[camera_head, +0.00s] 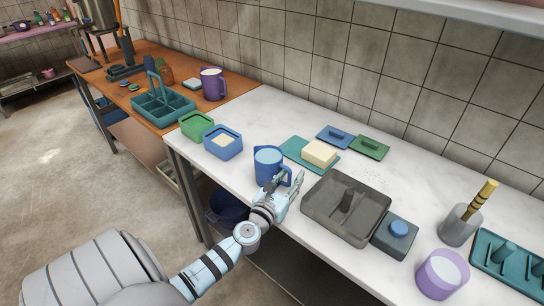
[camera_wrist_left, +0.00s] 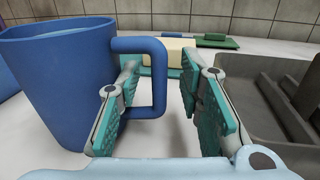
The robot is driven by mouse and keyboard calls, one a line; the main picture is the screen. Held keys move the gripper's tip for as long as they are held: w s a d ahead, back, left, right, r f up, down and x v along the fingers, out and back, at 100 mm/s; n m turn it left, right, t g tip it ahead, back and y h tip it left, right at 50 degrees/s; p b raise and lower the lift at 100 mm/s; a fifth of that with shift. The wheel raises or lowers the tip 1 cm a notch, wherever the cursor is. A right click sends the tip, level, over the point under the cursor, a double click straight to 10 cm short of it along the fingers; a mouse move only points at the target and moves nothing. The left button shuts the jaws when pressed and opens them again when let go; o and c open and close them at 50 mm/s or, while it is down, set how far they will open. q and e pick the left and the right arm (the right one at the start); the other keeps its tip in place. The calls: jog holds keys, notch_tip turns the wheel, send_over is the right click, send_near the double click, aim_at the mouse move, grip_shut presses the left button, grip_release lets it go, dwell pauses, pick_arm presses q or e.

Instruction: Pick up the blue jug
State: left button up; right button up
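The blue jug (camera_head: 268,166) stands upright on the white worktop near its front edge, with pale contents showing at its top. In the left wrist view the jug (camera_wrist_left: 62,85) fills the left side, and its handle (camera_wrist_left: 159,80) points toward the gripper. My left gripper (camera_head: 290,181) is just right of the jug at handle height. In the left wrist view the gripper (camera_wrist_left: 163,90) is open, with the handle's outer bar between its fingers. The left finger overlaps the handle loop; I cannot tell whether it touches. My right gripper is not in view.
A grey tray (camera_head: 318,212) lies close right of my left gripper. A pale block (camera_head: 318,152) on a teal board stands behind. Blue (camera_head: 223,147) and green (camera_head: 195,124) containers stand left of the jug. A purple cup (camera_head: 428,283) is at the lower right.

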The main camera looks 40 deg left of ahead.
pick_arm(q)
jog(key=shift+s, duration=0.15)
grip_shut()
notch_tip(320, 180, up, 20)
jog(key=p, duration=1.4)
